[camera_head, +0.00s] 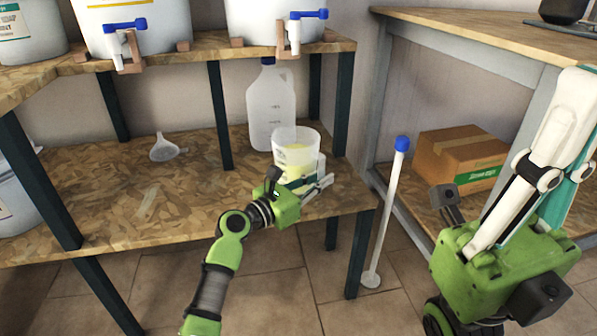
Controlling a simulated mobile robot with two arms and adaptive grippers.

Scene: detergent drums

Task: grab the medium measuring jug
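A translucent measuring jug (296,147) with a yellowish lower part stands upright near the front right of the wooden lower shelf (110,205). A second pale shape shows low at its right side, and I cannot tell if it belongs to the jug. My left gripper (323,182) reaches in low in front of the jug, with its pale fingers pointing right across the jug's base. Its fingers overlap the base in the view, and I cannot tell if they touch it or how far apart they are. My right gripper (583,110) is raised close to the camera, away from the jug, its fingertips near the right edge.
A large clear bottle (270,108) with a blue cap stands behind the jug. A white funnel (164,148) lies to the left. Drums with blue taps (135,30) stand above. A blue-topped white rod (388,215) stands beside the shelf; a cardboard box (460,157) is farther right.

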